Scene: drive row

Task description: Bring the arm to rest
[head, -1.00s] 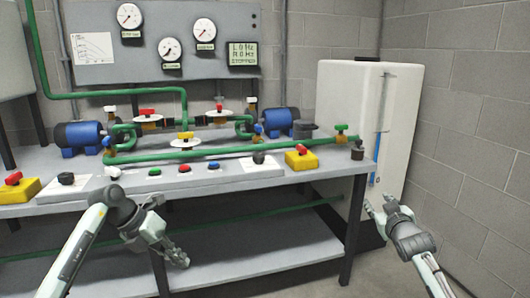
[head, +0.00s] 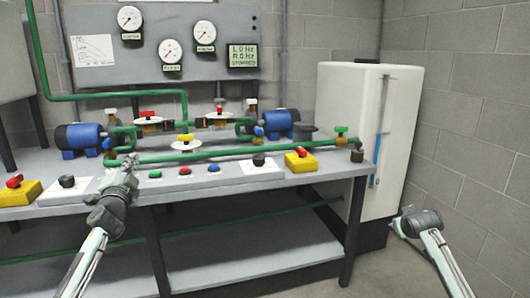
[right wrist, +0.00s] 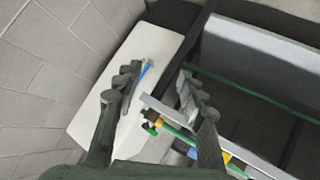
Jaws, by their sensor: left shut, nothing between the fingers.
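My left gripper (head: 128,165) is shut and empty. It points up and away from me, in front of the bench's front strip, and covers part of it between a black knob (head: 67,181) and a green button (head: 155,174). I cannot tell whether it touches the bench. My right gripper (head: 400,226) is at the lower right in the head view, beside the white tank (head: 350,115), with its fingers mostly hidden. In the right wrist view the right gripper (right wrist: 158,90) has its two fingers spread apart with nothing between them.
The grey bench (head: 230,198) carries green pipes (head: 220,152), blue motors (head: 80,136), coloured valves and yellow boxes (head: 302,162). A gauge panel (head: 100,73) is behind it. A block wall (head: 475,140) closes the right side. The lower shelf (head: 250,258) is bare.

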